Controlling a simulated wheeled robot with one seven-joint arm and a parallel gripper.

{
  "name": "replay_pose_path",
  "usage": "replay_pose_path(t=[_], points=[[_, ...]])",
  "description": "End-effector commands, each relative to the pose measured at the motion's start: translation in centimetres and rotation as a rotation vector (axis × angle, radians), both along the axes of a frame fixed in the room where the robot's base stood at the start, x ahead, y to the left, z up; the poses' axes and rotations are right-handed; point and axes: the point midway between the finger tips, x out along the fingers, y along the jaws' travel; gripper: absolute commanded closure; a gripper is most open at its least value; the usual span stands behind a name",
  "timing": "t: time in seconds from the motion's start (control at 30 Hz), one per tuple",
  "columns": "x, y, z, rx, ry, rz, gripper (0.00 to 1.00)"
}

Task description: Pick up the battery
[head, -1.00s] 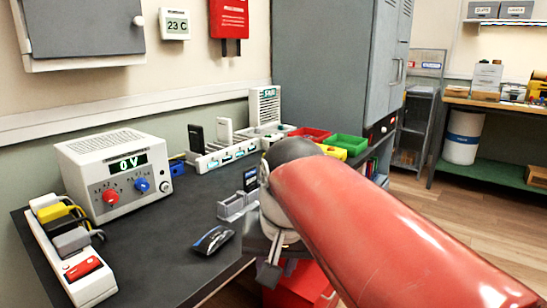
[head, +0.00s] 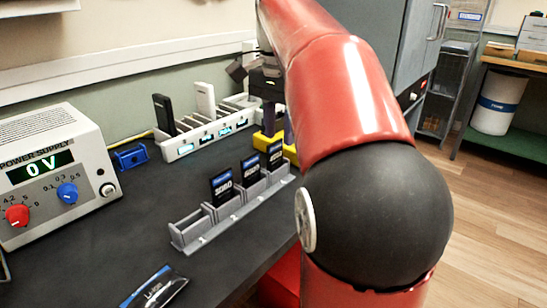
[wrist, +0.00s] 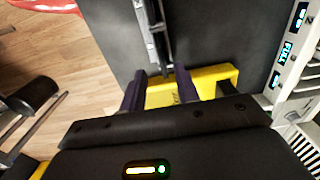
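Three upright black batteries with blue-and-white labels stand in a grey slotted rack (head: 188,236): a near one (head: 222,187), a middle one (head: 251,168) and a far one (head: 274,155). A black pouch-like piece with a white label (head: 155,288), perhaps another battery, lies flat on the bench at the front. My gripper (head: 279,122) points down beyond the rack's far end, by a yellow tray (head: 291,153). In the wrist view my gripper (wrist: 160,78) has its dark fingers apart, with the yellow tray (wrist: 212,78) below and nothing seen held.
A white charging strip (head: 176,152) with lit displays and two upright phones stands behind the rack. A power supply (head: 48,170) reading 0 V is at the left, beside a blue part (head: 130,158). The dark bench (head: 110,235) is clear left of the rack.

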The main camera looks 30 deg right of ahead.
Motion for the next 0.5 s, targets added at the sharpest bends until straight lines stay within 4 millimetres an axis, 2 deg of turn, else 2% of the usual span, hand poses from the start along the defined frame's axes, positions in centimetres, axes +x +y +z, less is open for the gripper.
replay_pose_path(t=[0.3,0.5], points=[[0.2,0.9,-4.3,0.000,0.002,0.002,0.69],[0.2,0.9,-5.4,-0.001,-0.001,0.002,0.69]])
